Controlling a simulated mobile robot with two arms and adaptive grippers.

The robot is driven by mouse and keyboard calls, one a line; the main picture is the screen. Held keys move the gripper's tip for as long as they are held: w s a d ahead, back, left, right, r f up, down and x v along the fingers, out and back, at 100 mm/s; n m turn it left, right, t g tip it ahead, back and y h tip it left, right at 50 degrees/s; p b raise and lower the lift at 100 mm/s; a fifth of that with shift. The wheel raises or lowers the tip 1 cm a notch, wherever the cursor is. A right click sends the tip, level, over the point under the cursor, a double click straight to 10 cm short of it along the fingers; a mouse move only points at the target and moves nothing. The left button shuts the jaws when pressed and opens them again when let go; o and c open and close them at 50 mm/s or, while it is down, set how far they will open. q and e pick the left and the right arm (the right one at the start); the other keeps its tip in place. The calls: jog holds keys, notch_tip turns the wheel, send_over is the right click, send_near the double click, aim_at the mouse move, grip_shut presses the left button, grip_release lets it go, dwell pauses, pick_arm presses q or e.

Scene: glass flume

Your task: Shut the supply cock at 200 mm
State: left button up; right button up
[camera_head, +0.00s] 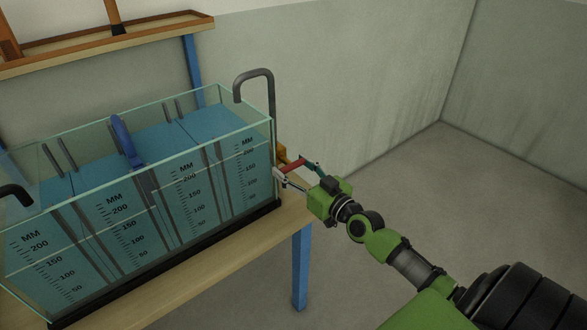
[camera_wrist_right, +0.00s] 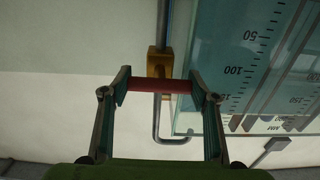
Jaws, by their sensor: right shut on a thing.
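The glass flume (camera_head: 272,128) stands on a wooden bench, with blue water behind several MM scales. The water line sits high on the scales, but I cannot read its exact mark. A grey hooked supply pipe (camera_head: 256,72) rises at its right end. The brass cock body (camera_head: 281,152) is beside that end; it also shows in the wrist view (camera_wrist_right: 159,63). My right gripper (camera_head: 297,166) is shut on the cock's red handle (camera_head: 294,166), which lies crosswise between the fingertips in the wrist view (camera_wrist_right: 160,86). My left gripper is out of view.
A blue upright piece (camera_head: 124,138) stands in the flume's middle, and a dark pipe (camera_head: 14,192) hooks over its left end. A wooden shelf (camera_head: 150,35) is behind. The bench edge (camera_head: 235,250) and blue leg (camera_head: 301,265) are near my arm; open floor lies right.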

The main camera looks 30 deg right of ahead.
jog(key=o, duration=1.1)
jog(key=shift+s+d, duration=0.15)
jog(key=shift+s, duration=1.85)
jog(key=shift+s+d, duration=0.15)
jog(key=shift+s, duration=1.85)
jog(key=shift+s+d, duration=0.15)
jog(key=shift+s, duration=1.85)
